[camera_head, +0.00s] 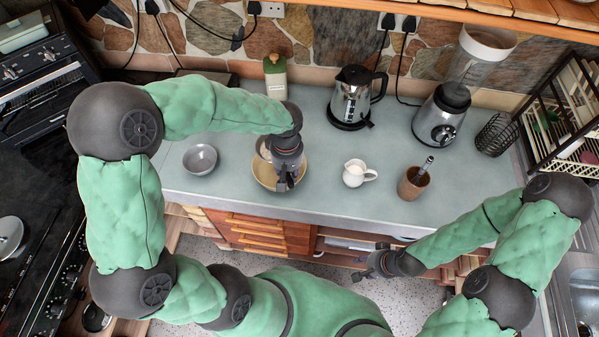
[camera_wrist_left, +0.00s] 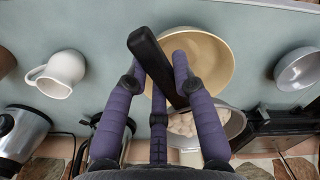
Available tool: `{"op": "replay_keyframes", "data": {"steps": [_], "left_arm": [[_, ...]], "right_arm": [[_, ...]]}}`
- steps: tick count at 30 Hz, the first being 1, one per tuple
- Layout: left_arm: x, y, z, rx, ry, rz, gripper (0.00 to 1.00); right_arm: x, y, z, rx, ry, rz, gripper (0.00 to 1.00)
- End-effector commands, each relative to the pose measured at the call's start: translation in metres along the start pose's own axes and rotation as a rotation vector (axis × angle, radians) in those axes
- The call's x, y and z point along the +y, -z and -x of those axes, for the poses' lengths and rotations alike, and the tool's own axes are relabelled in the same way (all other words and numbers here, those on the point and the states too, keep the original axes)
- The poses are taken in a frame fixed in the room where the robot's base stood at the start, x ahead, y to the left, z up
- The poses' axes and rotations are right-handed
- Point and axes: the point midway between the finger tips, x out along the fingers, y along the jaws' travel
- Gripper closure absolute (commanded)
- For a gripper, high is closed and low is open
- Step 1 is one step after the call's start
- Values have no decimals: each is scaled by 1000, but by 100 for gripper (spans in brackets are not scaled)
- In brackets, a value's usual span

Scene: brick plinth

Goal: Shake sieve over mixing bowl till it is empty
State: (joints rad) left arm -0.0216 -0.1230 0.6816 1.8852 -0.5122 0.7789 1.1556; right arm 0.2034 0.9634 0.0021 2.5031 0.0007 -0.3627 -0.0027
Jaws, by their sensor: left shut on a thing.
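The tan mixing bowl (camera_head: 262,183) stands on the counter near its front edge; it also shows in the left wrist view (camera_wrist_left: 222,58). My left gripper (camera_head: 288,181) is over the bowl, shut on the dark handle of the sieve (camera_wrist_left: 153,55). The sieve's round metal basket lies beside the fingers in the left wrist view, with whitish, lumpy contents inside. In that view the basket overlaps the bowl's rim; in the head view my gripper mostly hides it. My right gripper (camera_head: 371,264) is empty, its fingers apart, in front of the counter.
A grey metal bowl (camera_head: 200,158) stands left of the mixing bowl. A white jug (camera_head: 356,173) and a brown cup with a utensil (camera_head: 412,184) stand to the right. A kettle (camera_head: 352,97), blender (camera_head: 441,117) and green container (camera_head: 275,75) stand behind. The counter's front middle is clear.

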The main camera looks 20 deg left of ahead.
Motion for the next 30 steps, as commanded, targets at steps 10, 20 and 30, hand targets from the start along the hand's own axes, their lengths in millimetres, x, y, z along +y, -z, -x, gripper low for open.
{"op": "replay_keyframes", "data": {"steps": [10,20,30], "left_arm": [[-4,5,-6,0,0,10,100],[-4,5,-24,0,0,10,100],[-4,4,-42,0,0,11,100]], "right_arm": [[0,-1,0,-2,0,1,60],[4,0,-11,-2,0,1,60],[7,0,-22,-1,0,1,60]]}}
